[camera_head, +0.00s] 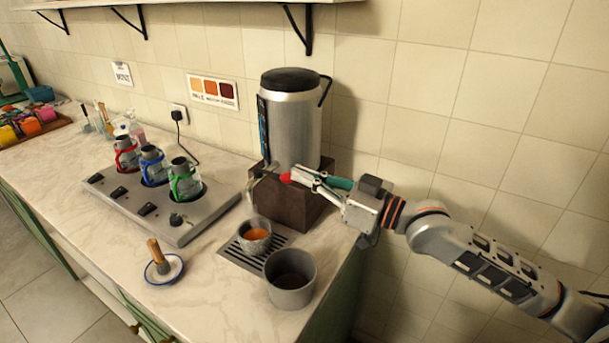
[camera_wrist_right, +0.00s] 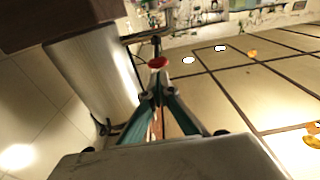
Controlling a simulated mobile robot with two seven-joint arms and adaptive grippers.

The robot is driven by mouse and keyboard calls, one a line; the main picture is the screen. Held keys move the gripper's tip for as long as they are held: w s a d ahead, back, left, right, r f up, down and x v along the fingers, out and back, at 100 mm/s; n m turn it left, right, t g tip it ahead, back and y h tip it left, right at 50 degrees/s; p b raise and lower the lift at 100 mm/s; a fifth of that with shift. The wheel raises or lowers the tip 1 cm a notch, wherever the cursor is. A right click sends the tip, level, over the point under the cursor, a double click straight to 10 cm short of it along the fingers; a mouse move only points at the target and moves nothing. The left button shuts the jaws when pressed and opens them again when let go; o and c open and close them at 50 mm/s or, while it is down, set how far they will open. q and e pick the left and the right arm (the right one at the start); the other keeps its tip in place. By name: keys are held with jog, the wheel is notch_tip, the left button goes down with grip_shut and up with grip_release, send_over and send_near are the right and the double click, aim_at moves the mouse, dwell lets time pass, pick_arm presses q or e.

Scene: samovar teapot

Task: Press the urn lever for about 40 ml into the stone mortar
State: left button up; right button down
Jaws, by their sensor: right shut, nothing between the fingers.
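The silver urn (camera_head: 291,120) with a black lid stands on a dark block (camera_head: 292,207) near the wall. Its lever has a red knob (camera_head: 286,178), which also shows in the right wrist view (camera_wrist_right: 158,62). My right gripper (camera_head: 297,175) is shut and empty, with its fingertips at or close beside the red knob; I cannot tell whether they touch. A speckled grey cup (camera_head: 249,247), apparently the stone mortar, stands on the drip grate below the spout, with orange contents inside. No stream of liquid is visible. My left gripper is not in view.
A larger grey pot (camera_head: 292,294) stands in front of the drip grate (camera_head: 231,253). A saucer (camera_head: 176,275) with a wooden-handled tool is at the left front. The counter's right edge is close.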

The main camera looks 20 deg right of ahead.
pick_arm(q)
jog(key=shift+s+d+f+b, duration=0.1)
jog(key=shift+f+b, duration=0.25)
jog(key=shift+b, duration=0.5)
pick_arm(e)
jog(key=v, duration=1)
jog(key=shift+r, duration=0.2)
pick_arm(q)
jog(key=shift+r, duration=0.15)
pick_arm(e)
jog(key=shift+s, duration=0.1)
